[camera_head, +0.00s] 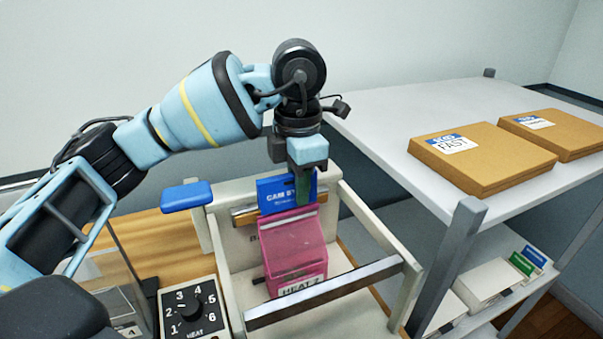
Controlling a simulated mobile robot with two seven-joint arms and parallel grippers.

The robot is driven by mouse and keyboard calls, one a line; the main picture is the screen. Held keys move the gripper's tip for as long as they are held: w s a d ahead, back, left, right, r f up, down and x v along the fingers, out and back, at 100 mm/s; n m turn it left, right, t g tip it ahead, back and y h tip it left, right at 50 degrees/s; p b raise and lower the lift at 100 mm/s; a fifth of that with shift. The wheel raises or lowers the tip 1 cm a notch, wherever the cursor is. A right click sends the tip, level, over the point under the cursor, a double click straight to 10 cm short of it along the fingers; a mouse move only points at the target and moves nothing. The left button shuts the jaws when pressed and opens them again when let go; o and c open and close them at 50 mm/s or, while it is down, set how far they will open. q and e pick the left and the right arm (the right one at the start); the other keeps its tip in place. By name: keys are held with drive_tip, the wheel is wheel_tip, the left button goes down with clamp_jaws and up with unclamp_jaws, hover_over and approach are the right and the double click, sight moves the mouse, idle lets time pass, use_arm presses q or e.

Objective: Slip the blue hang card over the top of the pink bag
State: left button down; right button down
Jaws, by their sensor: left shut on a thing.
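The blue hang card (274,196), with white lettering, is upright at the top of the pink bag. My left gripper (304,190) points down and is shut on the card's right part. The pink bag (293,250) is see-through and stands upright in the light-coloured frame, with a white label reading "HEAT 2" at its bottom. The card's lower edge meets or overlaps the bag's top edge; I cannot tell whether the card is around it or only in front or behind. My right gripper is out of view.
The light frame (376,222) has a metal bar (325,292) across its front. A blue handle pad (186,196) and a heat dial box (190,308) are at the left. Brown boxes (490,163) lie on the grey shelf (390,115) at the right. Blue and green cards are below.

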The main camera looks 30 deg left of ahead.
use_arm(q)
drive_tip(key=shift+f, duration=0.2)
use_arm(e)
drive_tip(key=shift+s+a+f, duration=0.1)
use_arm(q)
drive_tip(key=shift+r+p, duration=0.15)
drive_tip(key=shift+p, duration=0.15)
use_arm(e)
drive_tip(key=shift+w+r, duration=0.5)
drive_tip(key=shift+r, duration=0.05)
use_arm(q)
drive_tip(key=shift+f, duration=0.2)
idle(0.4)
drive_tip(key=shift+f, duration=0.8)
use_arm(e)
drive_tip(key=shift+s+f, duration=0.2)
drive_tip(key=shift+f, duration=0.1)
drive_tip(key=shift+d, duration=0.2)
use_arm(q)
drive_tip(key=shift+f, duration=0.7)
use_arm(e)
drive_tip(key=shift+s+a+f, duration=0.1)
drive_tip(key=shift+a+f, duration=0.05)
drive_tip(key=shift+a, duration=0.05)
